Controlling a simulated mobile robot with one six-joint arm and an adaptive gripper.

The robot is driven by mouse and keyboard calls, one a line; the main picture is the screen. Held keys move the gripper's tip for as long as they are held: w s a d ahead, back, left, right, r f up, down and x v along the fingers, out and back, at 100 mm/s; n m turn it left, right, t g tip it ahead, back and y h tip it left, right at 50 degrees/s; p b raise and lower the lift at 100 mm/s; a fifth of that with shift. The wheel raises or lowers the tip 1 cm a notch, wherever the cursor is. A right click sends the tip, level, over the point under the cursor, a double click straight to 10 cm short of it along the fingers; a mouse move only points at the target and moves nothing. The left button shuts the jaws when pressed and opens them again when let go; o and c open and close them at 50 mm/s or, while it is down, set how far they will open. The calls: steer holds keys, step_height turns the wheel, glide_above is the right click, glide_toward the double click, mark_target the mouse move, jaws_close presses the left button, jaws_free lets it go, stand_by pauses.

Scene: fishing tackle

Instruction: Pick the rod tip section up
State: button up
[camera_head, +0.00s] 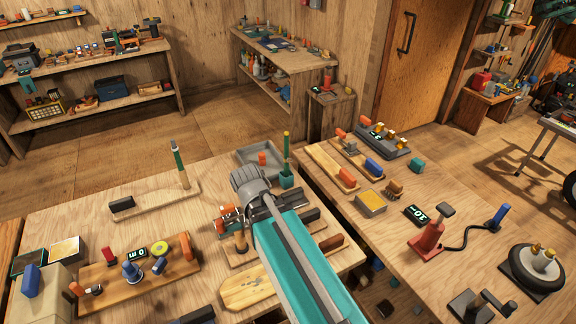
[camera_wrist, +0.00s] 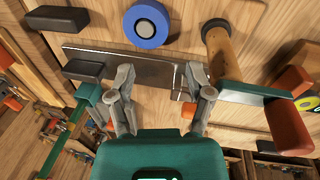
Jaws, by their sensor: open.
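I cannot tell for sure which thing is the rod tip section. In the head view, a slim green and brown upright piece (camera_head: 180,164) stands on a wooden board at the left, and a green stick (camera_head: 286,147) stands in a green holder. My gripper (camera_wrist: 163,98) is open in the wrist view, its two grey fingers apart over the bench. A flat metal strip (camera_wrist: 135,66) passes beyond and between the fingers, with a dark block at its left end. No thing is clearly gripped. In the head view my arm hides much of the bench near the gripper.
Around the fingers in the wrist view are a blue disc (camera_wrist: 147,23), a wooden peg (camera_wrist: 222,52) and an orange handle (camera_wrist: 287,125).

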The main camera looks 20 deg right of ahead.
mark_target(285, 154)
steer(key=w+d+n+t+h+b, duration=0.2)
steer(key=w+d+n+h+b, duration=0.1)
steer(key=w+d+n+b, duration=0.1)
steer(key=w+d+n+t+h+b, duration=0.2)
steer(key=w+d+n+h+b, duration=0.1)
steer(key=w+d+n+b, duration=0.1)
steer(key=w+d+f+n+t+h+b, duration=0.1)
steer(key=w+d+n+t+h+b, duration=0.1)
steer(key=w+d+n+h+b, duration=0.2)
steer(key=shift+w+d+n, duration=0.45)
steer(key=shift+w+n, duration=0.1)
steer(key=shift+n, duration=0.3)
steer(key=shift+w+d+n, duration=0.45)
steer(key=shift+w+n, duration=0.1)
steer(key=shift+n, duration=0.3)
steer(key=shift+w+d+r+n+t+h+b, duration=0.1)
steer(key=shift+w+r+n+t+h+b, duration=0.5)
steer(key=shift+n, duration=0.85)
steer(key=shift+w+a+r+n+t+h+b, duration=0.1)
steer(key=shift+w+r+n+t+h+b, duration=0.15)
steer(key=shift+w+n+t+b, duration=0.75)
steer(key=shift+w+d+r+n+t+h+b, duration=0.1)
steer(key=shift+w+r+n+t+h+b, duration=0.55)
steer(key=shift+n, duration=1.2)
steer(key=shift+w+d+f+y+p, duration=0.1)
steer(key=shift+w+f+y+p, duration=0.1)
steer(key=shift+w+y+p, duration=0.1)
steer(key=shift+x, duration=1)
